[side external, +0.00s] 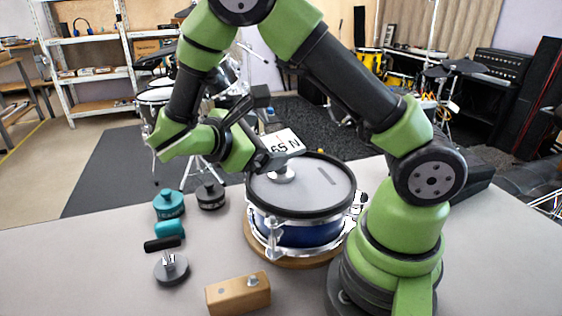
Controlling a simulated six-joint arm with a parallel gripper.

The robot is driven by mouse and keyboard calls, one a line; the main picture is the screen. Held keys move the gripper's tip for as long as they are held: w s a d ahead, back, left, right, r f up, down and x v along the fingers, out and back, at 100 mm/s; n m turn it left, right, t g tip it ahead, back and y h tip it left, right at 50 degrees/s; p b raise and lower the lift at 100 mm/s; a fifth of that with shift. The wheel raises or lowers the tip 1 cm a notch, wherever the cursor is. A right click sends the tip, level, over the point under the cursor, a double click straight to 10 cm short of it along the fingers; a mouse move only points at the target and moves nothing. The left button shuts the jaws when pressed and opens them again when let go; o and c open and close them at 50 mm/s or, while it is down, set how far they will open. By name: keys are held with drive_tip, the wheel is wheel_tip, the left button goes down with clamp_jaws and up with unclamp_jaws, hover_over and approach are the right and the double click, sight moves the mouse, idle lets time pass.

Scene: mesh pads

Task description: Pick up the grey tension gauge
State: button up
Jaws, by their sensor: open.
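A dark grey round gauge-like piece (211,196) with a knob on top and a pale label band stands upright on the table, left of the drum. The label is too small to read. I take it as the grey tension gauge. A similar teal piece (169,204) stands to its left. My gripper (268,130) is open, its fingers spread above the far left part of the drum, up and to the right of the grey piece. Nothing shows held between the fingers. A white card reading "65 N" (285,143) shows behind the fingers.
A blue snare drum (305,233) sits on a wooden base, with a small silver disc (282,174) on its head. A teal block (169,229), a grey disc with a black T-handle (172,268) and a wooden block (238,295) stand in front. The table's left side is clear.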

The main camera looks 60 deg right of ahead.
sight(283, 143)
drive_tip(key=x, duration=0.5)
drive_tip(key=shift+s+a+f, duration=0.2)
drive_tip(key=c, duration=1.5)
